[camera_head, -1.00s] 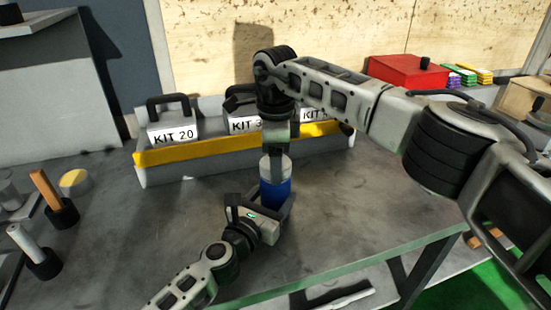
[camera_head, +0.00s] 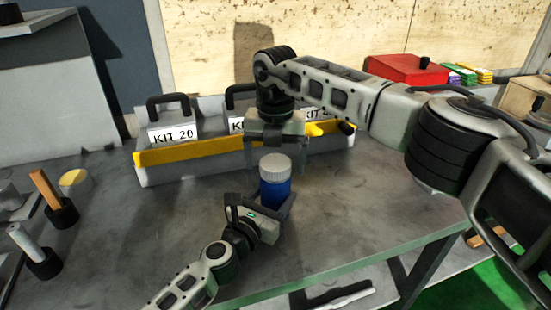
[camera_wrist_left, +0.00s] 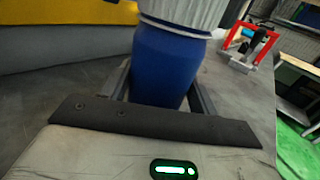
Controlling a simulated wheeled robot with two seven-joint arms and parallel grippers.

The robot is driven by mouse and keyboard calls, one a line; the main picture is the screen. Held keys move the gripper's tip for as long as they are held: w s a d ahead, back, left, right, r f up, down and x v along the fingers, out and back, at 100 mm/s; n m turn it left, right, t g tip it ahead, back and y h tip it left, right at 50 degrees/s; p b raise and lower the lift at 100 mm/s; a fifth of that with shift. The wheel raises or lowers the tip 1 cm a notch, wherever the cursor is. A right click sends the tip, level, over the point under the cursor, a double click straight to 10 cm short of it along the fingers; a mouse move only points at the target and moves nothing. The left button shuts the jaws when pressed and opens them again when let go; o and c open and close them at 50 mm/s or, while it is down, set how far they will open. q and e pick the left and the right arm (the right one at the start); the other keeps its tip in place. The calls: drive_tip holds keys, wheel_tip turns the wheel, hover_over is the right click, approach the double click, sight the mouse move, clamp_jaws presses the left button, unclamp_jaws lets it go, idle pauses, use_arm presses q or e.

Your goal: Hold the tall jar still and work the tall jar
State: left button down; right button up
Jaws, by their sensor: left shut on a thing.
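The tall jar (camera_head: 275,188) stands upright on the bench, with a blue body and a pale ribbed lid (camera_head: 275,167). It also fills the top middle of the left wrist view (camera_wrist_left: 170,62), its upper part cut off. My left gripper (camera_head: 273,208) is shut on the jar's blue body low down, one finger on each side in the left wrist view. My right gripper (camera_head: 275,143) is above the lid, pointing down, apart from it. Its fingers look spread and empty, though they are thin against the tray behind.
A grey tray with a yellow front edge (camera_head: 190,151) stands behind the jar, holding kit boxes such as KIT 20 (camera_head: 173,134). Handled tools in black holders (camera_head: 62,214) stand at the left. A red box (camera_head: 407,74) is at the back right. The bench around the jar is clear.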

drive_tip(key=shift+r, duration=2.25)
drive_tip(key=shift+c, duration=0.4)
drive_tip(key=n, duration=0.2)
drive_tip(key=r+n, duration=0.1)
drive_tip(key=n, duration=0.3)
drive_tip(key=shift+r, duration=0.3)
drive_tip(key=n, duration=0.2)
drive_tip(key=r+n, duration=0.1)
drive_tip(key=n, duration=0.3)
drive_tip(key=r+n, duration=0.1)
drive_tip(key=n, duration=0.1)
drive_tip(key=shift+f, duration=0.1)
